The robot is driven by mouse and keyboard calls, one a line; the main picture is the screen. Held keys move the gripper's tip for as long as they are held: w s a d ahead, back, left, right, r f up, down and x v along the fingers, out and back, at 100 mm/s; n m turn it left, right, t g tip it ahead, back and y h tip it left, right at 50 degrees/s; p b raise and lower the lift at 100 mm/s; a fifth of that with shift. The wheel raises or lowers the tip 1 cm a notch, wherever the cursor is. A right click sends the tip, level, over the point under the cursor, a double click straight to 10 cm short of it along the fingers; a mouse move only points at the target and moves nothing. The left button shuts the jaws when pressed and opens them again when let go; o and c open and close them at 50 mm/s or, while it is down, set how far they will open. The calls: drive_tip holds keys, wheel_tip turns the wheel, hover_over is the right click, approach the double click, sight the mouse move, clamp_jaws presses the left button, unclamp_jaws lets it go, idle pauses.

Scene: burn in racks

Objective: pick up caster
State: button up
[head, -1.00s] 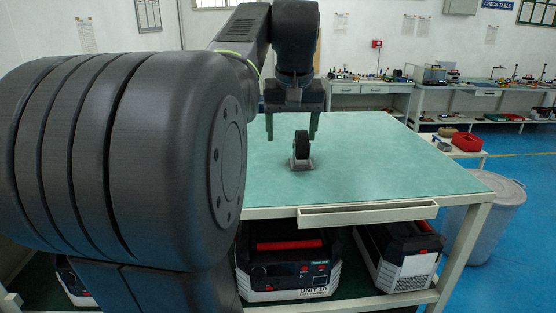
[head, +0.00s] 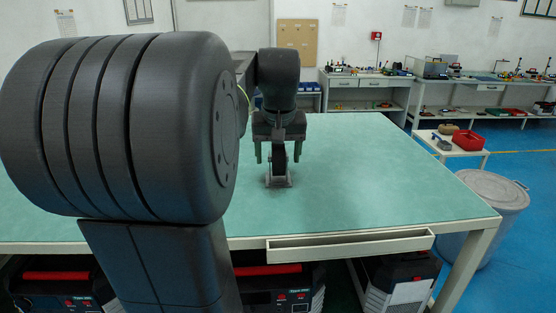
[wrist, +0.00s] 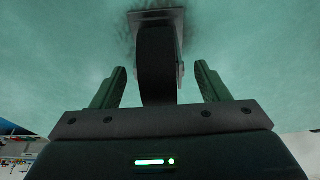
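The caster (head: 280,160) has a dark wheel and a grey mounting plate. It stands plate-down and wheel-up on the green table top (head: 370,170). My gripper (head: 278,161) is open above it, with one finger on each side of the wheel. In the wrist view the caster wheel (wrist: 157,65) lies between the two fingers of my gripper (wrist: 160,70). A gap shows on both sides, so neither finger appears to touch it. The base plate lies beyond the fingertips. Part of the wheel's top is hidden by the gripper body.
The table top around the caster is clear. A drawer (head: 350,246) sticks out under the table's front edge. Workbenches line the back wall.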

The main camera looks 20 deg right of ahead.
drive_tip(key=c, duration=1.1)
drive_tip(key=shift+c, duration=0.4)
drive_tip(key=shift+r, duration=0.2)
